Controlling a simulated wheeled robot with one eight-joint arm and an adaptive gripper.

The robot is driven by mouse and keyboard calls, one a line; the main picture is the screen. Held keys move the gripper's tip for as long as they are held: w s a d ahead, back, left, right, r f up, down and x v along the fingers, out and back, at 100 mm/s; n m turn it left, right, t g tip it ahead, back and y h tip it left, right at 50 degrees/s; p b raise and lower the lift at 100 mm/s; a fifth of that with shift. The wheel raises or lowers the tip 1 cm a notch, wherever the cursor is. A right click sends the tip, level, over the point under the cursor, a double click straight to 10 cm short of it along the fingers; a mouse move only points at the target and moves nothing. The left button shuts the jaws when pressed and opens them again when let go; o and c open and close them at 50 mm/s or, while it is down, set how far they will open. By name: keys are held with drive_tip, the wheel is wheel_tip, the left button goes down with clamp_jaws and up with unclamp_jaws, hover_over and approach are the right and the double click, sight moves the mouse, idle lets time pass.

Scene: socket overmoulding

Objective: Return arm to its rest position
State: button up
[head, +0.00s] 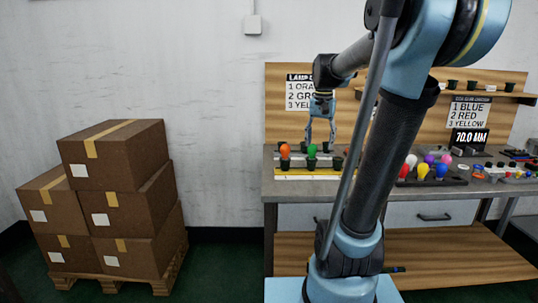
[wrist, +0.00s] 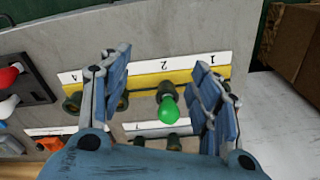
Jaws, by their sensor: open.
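My gripper (head: 320,141) is open above the left part of the workbench, pointing down. In the wrist view its two blue fingers (wrist: 160,76) stand wide apart with a green bulb (wrist: 170,108) visible between them; I cannot see either finger touching it. The green bulb (head: 312,151) sits upright in a dark socket on the yellow-edged strip (head: 310,176). An orange bulb (head: 285,151) sits in the socket to its left; in the wrist view it is hidden, probably by the right finger. My arm rises in front of the bench.
The workbench (head: 268,188) holds a rack of coloured bulbs (head: 440,171) and small parts on the right. A wooden back panel (head: 345,88) with a shelf of dark sockets and printed signs stands behind. Stacked cartons (head: 110,205) on a pallet stand left, with free floor between.

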drive_tip(key=s+f+n+t, duration=0.1)
drive_tip(key=s+f+n, duration=0.3)
drive_tip(key=s+f, duration=1.5)
drive_tip(key=shift+s+f, duration=0.4)
drive_tip(key=shift+s, duration=0.85)
